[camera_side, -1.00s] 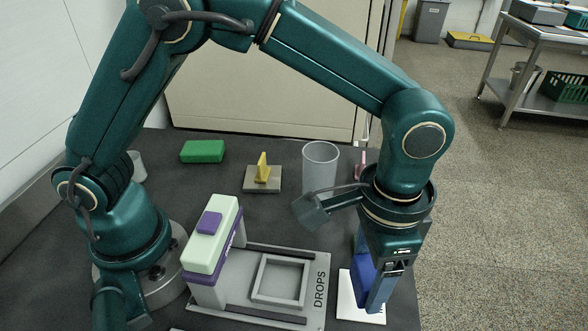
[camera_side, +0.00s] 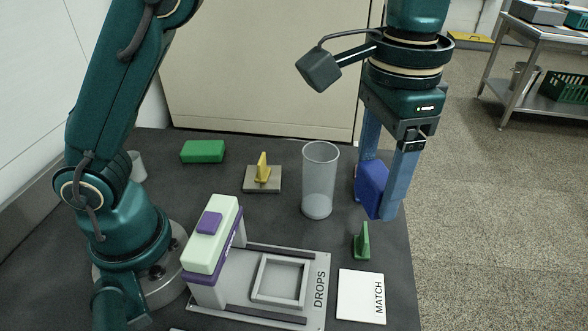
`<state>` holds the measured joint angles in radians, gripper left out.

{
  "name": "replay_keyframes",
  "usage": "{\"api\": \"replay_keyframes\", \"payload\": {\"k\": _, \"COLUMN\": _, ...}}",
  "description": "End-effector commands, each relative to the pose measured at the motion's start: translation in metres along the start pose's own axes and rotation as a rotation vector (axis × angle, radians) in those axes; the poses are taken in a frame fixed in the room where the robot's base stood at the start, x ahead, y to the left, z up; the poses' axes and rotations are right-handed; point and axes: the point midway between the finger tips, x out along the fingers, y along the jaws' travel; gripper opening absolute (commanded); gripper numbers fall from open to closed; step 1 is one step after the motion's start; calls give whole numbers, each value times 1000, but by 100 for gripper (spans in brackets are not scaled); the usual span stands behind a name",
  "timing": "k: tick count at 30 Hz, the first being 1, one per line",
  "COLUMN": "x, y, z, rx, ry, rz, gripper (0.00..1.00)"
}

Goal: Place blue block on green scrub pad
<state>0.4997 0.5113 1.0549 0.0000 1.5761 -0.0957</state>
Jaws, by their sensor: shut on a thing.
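The blue block (camera_side: 371,187) is held between the fingers of my gripper (camera_side: 380,200), above the right side of the dark table. The fingers partly cover it. The gripper points down and is shut on the block. The green scrub pad (camera_side: 202,151) lies flat at the back left of the table, far to the left of the gripper. Nothing rests on it.
A clear cup (camera_side: 319,180) stands between pad and gripper, as does a yellow piece on a grey base (camera_side: 262,186). A white MATCH card (camera_side: 361,296), a small green upright piece (camera_side: 361,241) and a DROPS device (camera_side: 214,236) are nearer the front.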

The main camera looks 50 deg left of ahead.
Motion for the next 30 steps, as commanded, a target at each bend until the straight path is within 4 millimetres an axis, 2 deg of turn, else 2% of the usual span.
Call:
{"api": "replay_keyframes", "payload": {"k": 7, "x": 0, "y": -87, "z": -3, "rx": -227, "ry": 1, "rz": 0, "gripper": 15}}
{"api": "replay_keyframes", "payload": {"k": 14, "x": 0, "y": -174, "z": 20, "rx": -468, "ry": 2, "rz": 0, "gripper": 15}}
{"api": "replay_keyframes", "payload": {"k": 21, "x": 0, "y": -254, "z": 67, "rx": -717, "ry": 1, "rz": 0, "gripper": 15}}
{"api": "replay_keyframes", "payload": {"k": 27, "x": 0, "y": -305, "z": 122, "rx": -922, "ry": 2, "rz": 0, "gripper": 15}}
{"api": "replay_keyframes", "payload": {"k": 30, "x": 0, "y": -323, "z": 149, "rx": -1010, "ry": 2, "rz": 0, "gripper": 15}}
